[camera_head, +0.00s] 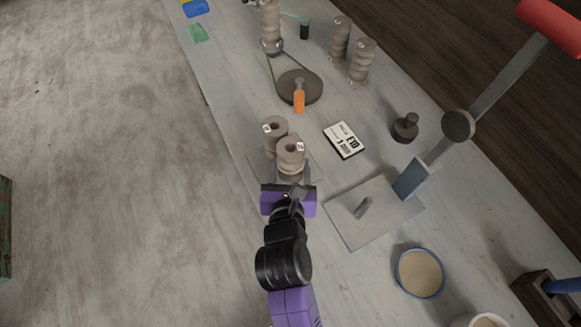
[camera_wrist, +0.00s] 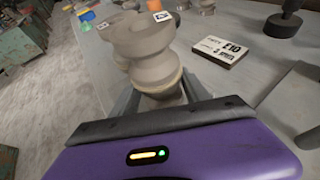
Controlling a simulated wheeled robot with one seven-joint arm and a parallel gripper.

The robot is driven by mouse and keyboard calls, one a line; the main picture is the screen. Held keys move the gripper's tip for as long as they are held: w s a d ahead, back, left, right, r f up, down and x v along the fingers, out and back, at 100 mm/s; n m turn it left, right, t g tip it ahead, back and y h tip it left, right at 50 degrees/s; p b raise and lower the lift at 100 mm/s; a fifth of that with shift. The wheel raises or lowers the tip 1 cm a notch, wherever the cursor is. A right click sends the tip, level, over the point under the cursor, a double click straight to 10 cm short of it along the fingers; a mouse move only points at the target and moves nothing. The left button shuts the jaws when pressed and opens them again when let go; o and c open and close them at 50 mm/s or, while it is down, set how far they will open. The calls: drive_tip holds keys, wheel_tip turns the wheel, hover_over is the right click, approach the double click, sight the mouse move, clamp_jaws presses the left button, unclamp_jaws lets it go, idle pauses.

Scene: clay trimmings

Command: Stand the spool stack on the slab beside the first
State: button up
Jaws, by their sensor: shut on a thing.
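My gripper (camera_head: 290,186) is shut on a grey-brown clay spool stack (camera_head: 291,158) with a small white label near its top. In the wrist view the held stack (camera_wrist: 150,65) stands upright between the fingers, gripped low down. A second labelled spool stack (camera_head: 274,136) stands just behind and left of it in the head view. A pale slab (camera_head: 313,163) lies under and around both stacks, mostly hidden by them. I cannot tell whether the held stack touches the slab. In the wrist view the held stack hides most of the other one.
A price card (camera_head: 344,140), a dark knob-shaped tool (camera_head: 405,128) and a board (camera_head: 352,226) with a small grey piece lie to the right. A round dark disc (camera_head: 299,87) with an orange bottle (camera_head: 299,99) is beyond. More spool stacks (camera_head: 360,63) stand farther back. A bowl (camera_head: 419,273) is at lower right.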

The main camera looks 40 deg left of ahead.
drive_tip(key=shift+f, duration=0.2)
drive_tip(key=shift+f, duration=0.1)
drive_tip(key=o, duration=1.7)
drive_tip(key=shift+f, duration=0.1)
drive_tip(key=shift+c, duration=0.2)
drive_tip(key=shift+s+d+r, duration=0.1)
drive_tip(key=shift+s+r, duration=0.05)
drive_tip(key=shift+r, duration=0.05)
drive_tip(key=v, duration=1.1)
drive_tip(key=shift+s+d, duration=0.2)
drive_tip(key=shift+s, duration=0.05)
drive_tip(key=shift+r, duration=0.1)
